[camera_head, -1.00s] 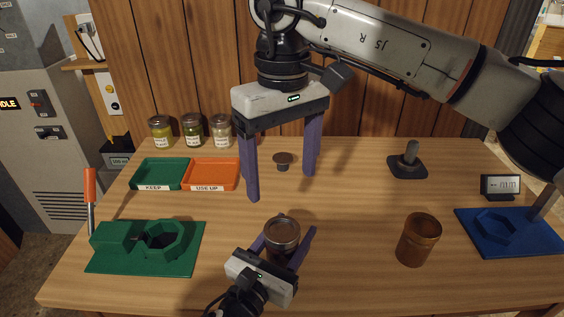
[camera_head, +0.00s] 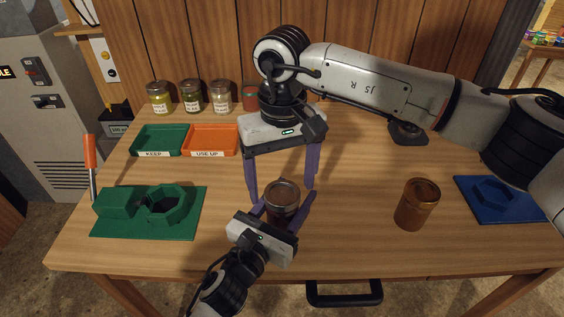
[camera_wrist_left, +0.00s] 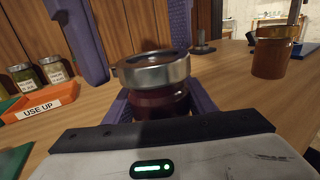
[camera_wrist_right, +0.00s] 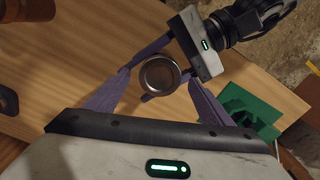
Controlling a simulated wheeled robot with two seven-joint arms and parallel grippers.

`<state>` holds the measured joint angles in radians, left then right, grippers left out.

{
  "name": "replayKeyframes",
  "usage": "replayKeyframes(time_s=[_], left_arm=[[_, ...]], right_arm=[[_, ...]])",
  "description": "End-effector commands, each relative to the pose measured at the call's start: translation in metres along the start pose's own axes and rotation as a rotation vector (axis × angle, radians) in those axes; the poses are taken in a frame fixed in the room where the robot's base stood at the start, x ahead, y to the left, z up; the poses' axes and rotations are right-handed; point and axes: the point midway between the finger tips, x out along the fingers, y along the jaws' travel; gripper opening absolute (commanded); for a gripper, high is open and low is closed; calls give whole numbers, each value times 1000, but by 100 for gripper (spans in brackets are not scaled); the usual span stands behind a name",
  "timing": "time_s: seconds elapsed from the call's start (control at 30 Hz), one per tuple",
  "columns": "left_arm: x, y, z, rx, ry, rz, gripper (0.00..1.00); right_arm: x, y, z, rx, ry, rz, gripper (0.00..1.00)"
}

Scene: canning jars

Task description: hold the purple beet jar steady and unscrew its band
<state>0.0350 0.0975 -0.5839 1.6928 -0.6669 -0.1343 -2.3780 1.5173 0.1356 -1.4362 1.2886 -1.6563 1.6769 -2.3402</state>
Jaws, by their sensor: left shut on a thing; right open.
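The dark purple-red beet jar (camera_head: 282,207) stands upright near the table's front middle, its metal band (camera_head: 283,188) on top. In the left wrist view the band (camera_wrist_left: 152,72) sits over the dark glass (camera_wrist_left: 158,105). My left gripper (camera_head: 286,205) is shut on the jar's body, one finger on each side, below the band. My right gripper (camera_head: 282,185) points down from above, open, its purple fingers apart on either side of and slightly behind the band. In the right wrist view the band (camera_wrist_right: 160,75) shows between the fingers, with a gap on both sides.
A green fixture (camera_head: 120,222) lies at left. Green (camera_head: 158,140) and orange (camera_head: 210,140) trays and several jars (camera_head: 190,97) stand behind. Table around the jar is clear.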

Motion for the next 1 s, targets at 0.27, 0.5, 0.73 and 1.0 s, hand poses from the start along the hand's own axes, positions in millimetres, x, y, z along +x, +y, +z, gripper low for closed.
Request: replayKeyframes(time_s=[0.27, 0.5, 0.73, 1.0], left_arm=[[0, 0, 0, 0, 1, 0, 24], [0, 0, 0, 0, 1, 0, 24], [0, 0, 0, 0, 1, 0, 24], [0, 0, 0, 0, 1, 0, 24]], right_arm=[[9, 0, 0, -1, 2, -1, 75], [9, 0, 0, -1, 1, 0, 60], [9, 0, 0, -1, 1, -1, 33], [8, 0, 0, -23, 2, 0, 27]])
